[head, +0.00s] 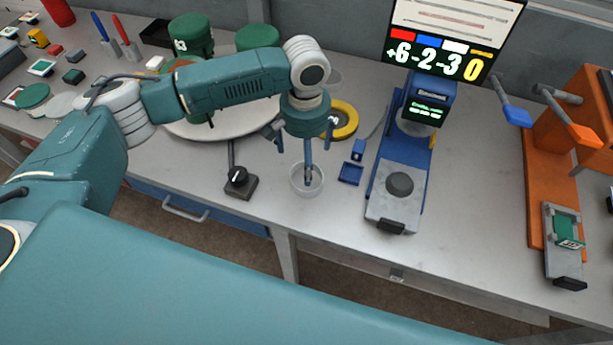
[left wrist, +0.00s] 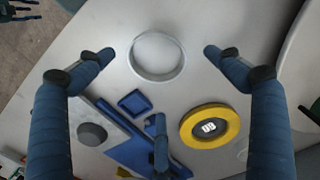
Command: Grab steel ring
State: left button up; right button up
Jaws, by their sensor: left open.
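The steel ring (head: 320,185) is a pale round ring lying on the grey bench near its front edge. It also shows in the left wrist view (left wrist: 157,78), top centre, with the bench surface visible inside it. My left gripper (head: 308,165) points down over the ring in the head view. In the left wrist view, the open fingers of my left gripper (left wrist: 158,54) appear on either side of the ring, with clear gaps. Nothing is held between them. The height of the fingertips above the ring is hard to tell.
A yellow ring-shaped object (head: 344,120) lies behind the steel ring. A small blue tray (head: 350,174) and a blue device (head: 400,183) stand to its right. A round pale platform (head: 210,126) stands behind left.

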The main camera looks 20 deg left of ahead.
pick_arm(q)
notch_tip(320, 180, down, 3)
jog(key=shift+r, duration=0.1)
jog(key=shift+s+f+p, duration=0.1)
jog(key=shift+f+p, duration=0.2)
jog(key=shift+p, duration=0.2)
jog(key=f, duration=0.1)
jog(key=f+p, duration=0.1)
jog(key=f, duration=0.1)
jog(key=shift+s+d+f, duration=0.15)
jog(key=shift+s+f, duration=0.15)
jog(key=shift+s, duration=0.05)
jog(key=shift+f, duration=0.5)
jog(key=c, duration=1.3)
jog(key=shift+c, duration=0.2)
